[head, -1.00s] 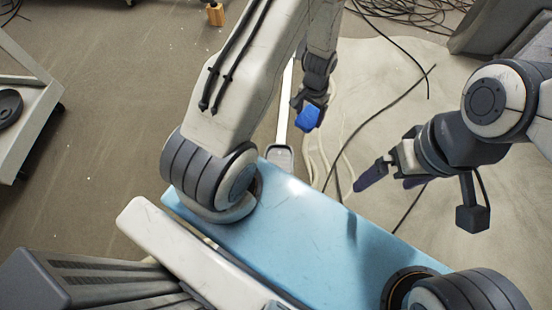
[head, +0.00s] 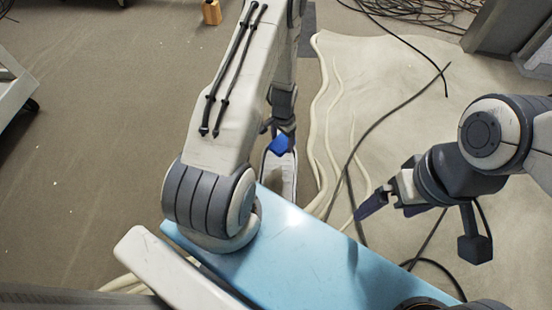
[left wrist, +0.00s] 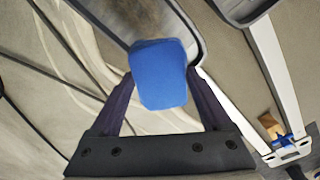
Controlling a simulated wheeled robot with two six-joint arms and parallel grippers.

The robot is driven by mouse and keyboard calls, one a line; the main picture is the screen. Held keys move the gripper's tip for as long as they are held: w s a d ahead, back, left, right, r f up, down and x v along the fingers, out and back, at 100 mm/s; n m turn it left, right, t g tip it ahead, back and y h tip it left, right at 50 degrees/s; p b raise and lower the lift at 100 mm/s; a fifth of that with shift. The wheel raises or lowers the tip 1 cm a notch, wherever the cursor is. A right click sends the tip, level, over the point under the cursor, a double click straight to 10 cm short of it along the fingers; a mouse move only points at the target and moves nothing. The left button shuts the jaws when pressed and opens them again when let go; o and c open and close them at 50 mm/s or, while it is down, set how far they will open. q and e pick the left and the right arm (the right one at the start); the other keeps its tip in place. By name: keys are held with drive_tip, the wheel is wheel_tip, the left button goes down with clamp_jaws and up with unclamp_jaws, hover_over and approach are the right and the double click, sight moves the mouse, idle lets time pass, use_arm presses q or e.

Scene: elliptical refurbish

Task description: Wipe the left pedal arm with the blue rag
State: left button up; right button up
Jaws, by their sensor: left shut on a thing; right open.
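The blue rag (head: 280,146) is held in my left gripper (head: 281,136), just over the far end of a grey-rimmed pedal (head: 281,182). In the left wrist view the rag (left wrist: 158,76) sits between my two dark fingers, in front of a grey pedal rim (left wrist: 190,28). I cannot tell whether the rag touches it. White bars (left wrist: 262,55) run down the right of that view; I cannot tell which is the left pedal arm. In the head view my left arm hides much of that area. My right gripper (head: 380,200) is open and empty at the right.
A light blue panel (head: 300,250) lies in front of me, below the pedal. Pale folds and black cables cross the light floor sheet (head: 400,80) to the right. A small wooden block (head: 211,12) stands far back. A white frame (head: 12,95) is at the left edge.

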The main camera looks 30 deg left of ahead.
use_arm(q)
drive_tip(key=f+b, duration=0.3)
drive_tip(key=f, duration=0.1)
drive_tip(key=a+f+b, duration=0.1)
drive_tip(key=f+b, duration=0.2)
drive_tip(key=f, duration=0.1)
drive_tip(key=a+f+b, duration=0.1)
drive_tip(key=f+b, duration=0.2)
drive_tip(key=f, duration=0.1)
drive_tip(key=shift+s+f+b, duration=0.35)
drive_tip(key=shift+b, duration=0.05)
use_arm(e)
wheel_tip(320, 180, down, 11)
drive_tip(key=shift+f, duration=0.2)
